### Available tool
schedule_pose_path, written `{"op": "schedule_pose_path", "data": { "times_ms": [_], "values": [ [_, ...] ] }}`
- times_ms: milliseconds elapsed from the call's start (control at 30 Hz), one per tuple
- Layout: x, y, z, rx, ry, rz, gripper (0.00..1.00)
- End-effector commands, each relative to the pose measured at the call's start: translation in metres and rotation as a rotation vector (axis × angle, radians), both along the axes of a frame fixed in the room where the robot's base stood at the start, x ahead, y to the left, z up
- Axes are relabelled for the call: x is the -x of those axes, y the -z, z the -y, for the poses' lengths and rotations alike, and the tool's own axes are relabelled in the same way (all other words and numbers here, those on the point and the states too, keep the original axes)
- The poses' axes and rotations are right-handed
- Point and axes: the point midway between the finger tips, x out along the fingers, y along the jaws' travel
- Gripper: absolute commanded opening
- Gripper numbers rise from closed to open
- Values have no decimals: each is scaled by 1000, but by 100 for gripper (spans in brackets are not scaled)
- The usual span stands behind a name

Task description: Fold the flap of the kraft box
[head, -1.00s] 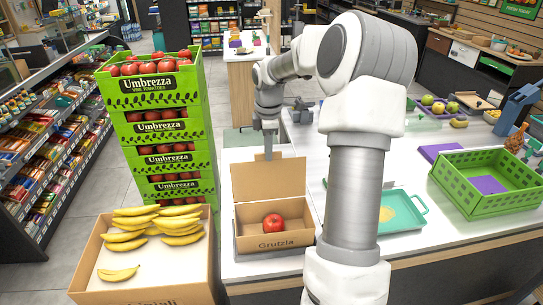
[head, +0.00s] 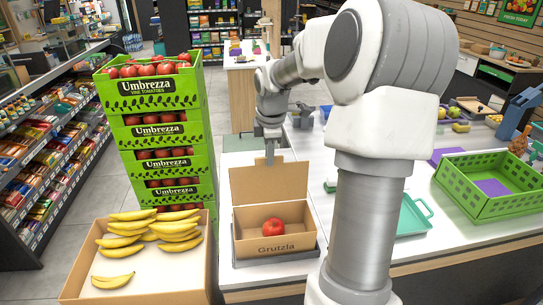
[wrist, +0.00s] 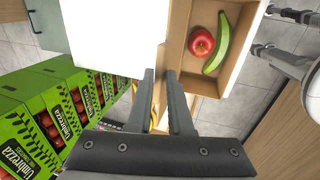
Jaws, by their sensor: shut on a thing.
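The kraft box (head: 273,245), printed "Grutzla", stands on the white counter. Its back flap (head: 268,181) stands roughly upright. A red fruit (head: 273,226) lies inside; the wrist view also shows a green, elongated item (wrist: 217,44) beside it. My gripper (head: 270,160) is at the middle of the flap's top edge, pointing down, with its fingers shut on the flap. In the wrist view the fingers (wrist: 161,74) are close together, and the flap shows as a narrow tan strip (wrist: 175,38) beyond them.
Stacked green tomato crates (head: 158,130) stand left of the counter. A banana carton (head: 205,285) is at the front left. A teal tray (head: 412,216) and an open green crate (head: 488,205) lie to the right, past my arm. White counter is bare behind the flap.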

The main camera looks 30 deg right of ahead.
Motion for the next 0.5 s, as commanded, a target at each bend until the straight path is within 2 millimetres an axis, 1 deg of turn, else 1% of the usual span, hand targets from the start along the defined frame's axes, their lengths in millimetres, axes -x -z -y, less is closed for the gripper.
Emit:
{"op": "schedule_pose_path", "data": {
  "times_ms": [67, 300, 500],
  "values": [
    [5, 4, -2, 12, 2, 19, 0],
    [18, 3, -8, 48, 1, 95, 0],
    [20, 1, -9, 55, 1, 110, 0]
  ]
}}
